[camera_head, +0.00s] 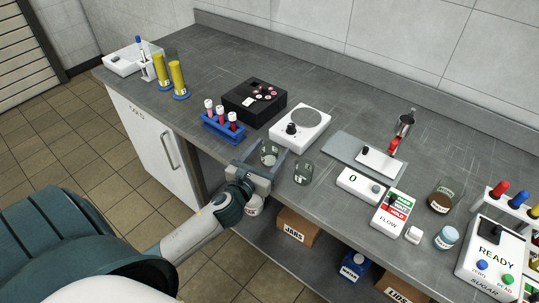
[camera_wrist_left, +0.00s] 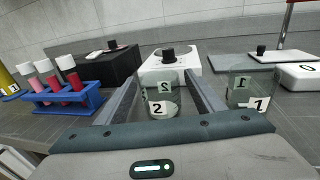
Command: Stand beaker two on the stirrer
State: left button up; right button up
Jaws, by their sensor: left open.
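Beaker two (camera_head: 269,157), a small clear glass marked 2, stands upright on the grey bench. It also shows in the left wrist view (camera_wrist_left: 161,105). My left gripper (camera_head: 271,149) is open, with one finger on each side of beaker two; I cannot tell whether either finger touches the glass. The stirrer (camera_head: 310,117) is a white box with a round grey plate and a black knob, just behind the beaker. It shows in the left wrist view (camera_wrist_left: 190,61) beyond the fingers, its plate bare in the head view. My right gripper is not in view.
Beaker one (camera_head: 303,172) stands close to the right of the gripper. A blue rack of tubes (camera_head: 224,128) and a black block (camera_head: 254,103) are to the left. A grey stand base (camera_head: 341,150) and a white readout box (camera_head: 361,186) lie right. The bench's front edge is near.

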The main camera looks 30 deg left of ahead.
pick_arm(q)
jog(key=c, duration=1.2)
jog(key=shift+r, duration=0.15)
jog(key=shift+r, duration=0.5)
jog(key=r, duration=0.3)
jog(key=shift+d+r, duration=0.15)
jog(key=shift+d, duration=0.05)
jog(key=d+r, duration=0.2)
jog(key=d, duration=0.1)
jog(key=d+r, duration=0.2)
jog(key=d, duration=0.2)
jog(key=d+r, duration=0.2)
jog(key=d, duration=0.2)
jog(key=shift+d+r, duration=0.15)
jog(key=shift+r, duration=0.1)
